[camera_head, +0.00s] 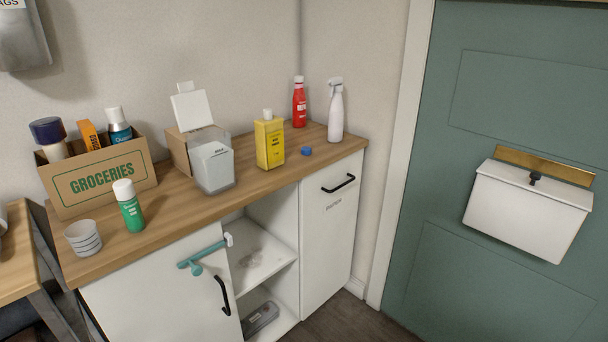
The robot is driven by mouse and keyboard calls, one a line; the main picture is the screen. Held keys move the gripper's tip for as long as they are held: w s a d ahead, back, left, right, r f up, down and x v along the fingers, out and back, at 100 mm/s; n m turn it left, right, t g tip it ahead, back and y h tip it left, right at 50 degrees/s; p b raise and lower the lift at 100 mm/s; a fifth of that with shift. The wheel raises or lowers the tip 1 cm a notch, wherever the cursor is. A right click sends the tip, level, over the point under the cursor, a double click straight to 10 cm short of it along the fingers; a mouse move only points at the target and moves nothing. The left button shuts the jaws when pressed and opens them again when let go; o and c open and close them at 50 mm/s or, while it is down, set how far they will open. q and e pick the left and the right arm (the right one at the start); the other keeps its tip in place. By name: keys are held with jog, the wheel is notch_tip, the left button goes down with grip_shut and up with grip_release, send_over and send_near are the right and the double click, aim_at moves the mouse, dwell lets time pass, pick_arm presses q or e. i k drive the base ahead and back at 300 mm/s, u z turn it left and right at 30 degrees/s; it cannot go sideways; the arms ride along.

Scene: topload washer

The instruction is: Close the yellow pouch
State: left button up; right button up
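A yellow pouch (270,142), box-like with dark print on its front, stands upright on the wooden countertop. A pale, short spout or cap sits on its top; at this size I cannot tell whether it is open. A small blue cap-like piece (306,151) lies on the countertop just right of the pouch, apart from it. Neither of my grippers shows in the head view.
The wooden countertop (190,207) holds a clear bin with a raised lid (213,165), a groceries box (100,180), a green bottle (129,208), a striped cup (83,238), a red bottle (299,103) and a white spray bottle (336,112). Its front middle is clear.

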aim_at(269, 129)
jog(key=k, duration=0.4)
jog(key=z, duration=0.95)
jog(key=i, duration=1.75)
jog(key=u, duration=0.55)
